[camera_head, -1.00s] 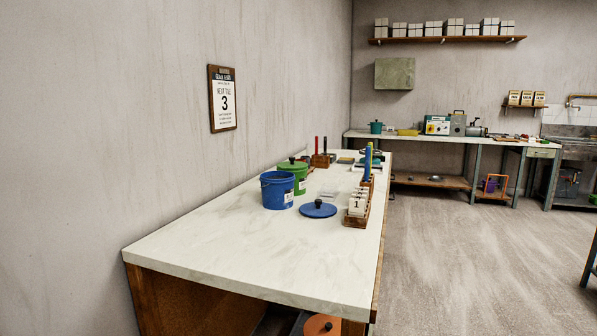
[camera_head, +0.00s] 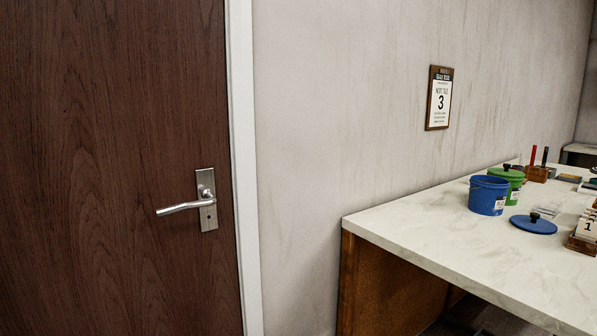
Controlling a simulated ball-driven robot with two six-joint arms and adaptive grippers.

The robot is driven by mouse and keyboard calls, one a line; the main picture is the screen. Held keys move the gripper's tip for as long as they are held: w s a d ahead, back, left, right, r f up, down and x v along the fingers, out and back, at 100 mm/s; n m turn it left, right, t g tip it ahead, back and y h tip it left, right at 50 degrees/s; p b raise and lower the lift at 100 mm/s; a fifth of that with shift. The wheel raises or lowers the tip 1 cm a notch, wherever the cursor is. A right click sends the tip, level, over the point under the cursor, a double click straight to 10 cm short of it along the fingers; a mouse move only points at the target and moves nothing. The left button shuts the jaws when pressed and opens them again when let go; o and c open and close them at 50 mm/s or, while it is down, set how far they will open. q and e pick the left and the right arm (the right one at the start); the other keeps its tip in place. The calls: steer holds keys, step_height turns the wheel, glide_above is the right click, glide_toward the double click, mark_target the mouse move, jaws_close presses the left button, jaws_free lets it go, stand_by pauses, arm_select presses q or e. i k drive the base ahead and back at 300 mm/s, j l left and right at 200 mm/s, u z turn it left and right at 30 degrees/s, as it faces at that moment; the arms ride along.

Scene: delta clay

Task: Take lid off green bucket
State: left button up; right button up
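The green bucket (camera_head: 515,193) stands on the white-topped workbench (camera_head: 440,225) at the right, partly behind the blue bucket. Its green lid (camera_head: 509,173) with a dark knob is on top of it. The blue bucket (camera_head: 487,197) is open, and a blue lid (camera_head: 533,225) with a dark knob lies flat on the bench to its right. Neither of my grippers shows in the head view.
A closed brown door (camera_head: 110,150) with a metal handle (camera_head: 186,207) fills the left. A framed sign (camera_head: 439,98) hangs on the wall. A wooden holder with number cards (camera_head: 587,228) stands at the right edge. The bench's near left part is clear.

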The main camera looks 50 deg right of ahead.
mark_target(506, 172)
steer(key=k+l+u, duration=0.5)
steer(key=l, duration=0.4)
steer(key=k+l+u, duration=0.45)
steer(key=k+l, duration=0.2)
steer(key=k, duration=0.1)
